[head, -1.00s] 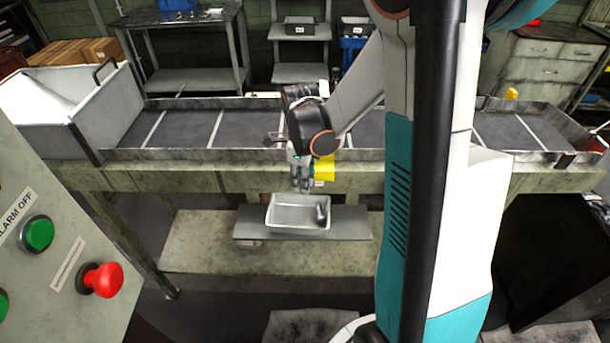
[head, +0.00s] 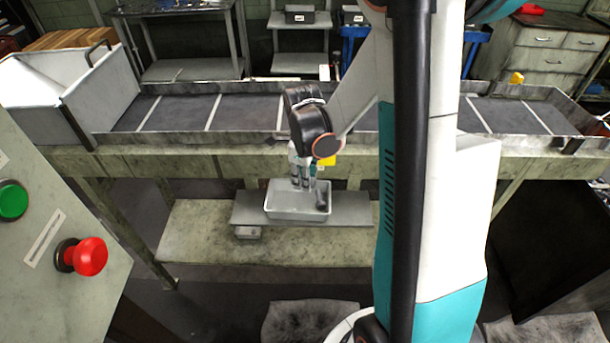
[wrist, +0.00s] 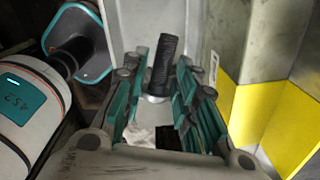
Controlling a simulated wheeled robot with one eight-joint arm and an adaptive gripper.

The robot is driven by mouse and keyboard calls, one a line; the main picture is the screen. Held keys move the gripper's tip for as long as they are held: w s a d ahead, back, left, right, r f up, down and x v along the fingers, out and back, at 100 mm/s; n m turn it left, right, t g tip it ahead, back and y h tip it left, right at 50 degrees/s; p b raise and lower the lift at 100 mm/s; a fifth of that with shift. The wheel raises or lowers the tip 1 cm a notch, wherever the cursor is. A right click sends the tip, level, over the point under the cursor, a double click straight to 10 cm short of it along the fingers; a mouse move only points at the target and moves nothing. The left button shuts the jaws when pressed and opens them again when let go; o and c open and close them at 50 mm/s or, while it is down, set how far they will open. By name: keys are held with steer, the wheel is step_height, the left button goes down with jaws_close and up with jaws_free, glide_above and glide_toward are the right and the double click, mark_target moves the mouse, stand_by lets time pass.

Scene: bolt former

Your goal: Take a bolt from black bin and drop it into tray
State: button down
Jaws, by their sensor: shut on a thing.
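My gripper (head: 304,186) points down over the back of the grey tray (head: 285,213), with its fingertips at about rim height. In the wrist view its fingers (wrist: 160,95) are closed around a dark threaded bolt (wrist: 164,62) with a shiny collar. The tray's pale surface also fills the top of the wrist view (wrist: 140,18). A large black bin-like box (head: 555,235) is at the right; its inside cannot be seen.
The tray stands on a low grey shelf (head: 350,211) in front of the long conveyor table (head: 110,160). A control panel with a red button (head: 88,256) is at the left. Floor shows in front of the shelf.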

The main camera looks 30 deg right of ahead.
steer(key=c, duration=1.2)
jaws_free()
steer(key=shift+r, duration=0.1)
step_height(320, 180, up, 12)
steer(key=shift+s+a, duration=0.2)
steer(key=shift+a, duration=0.05)
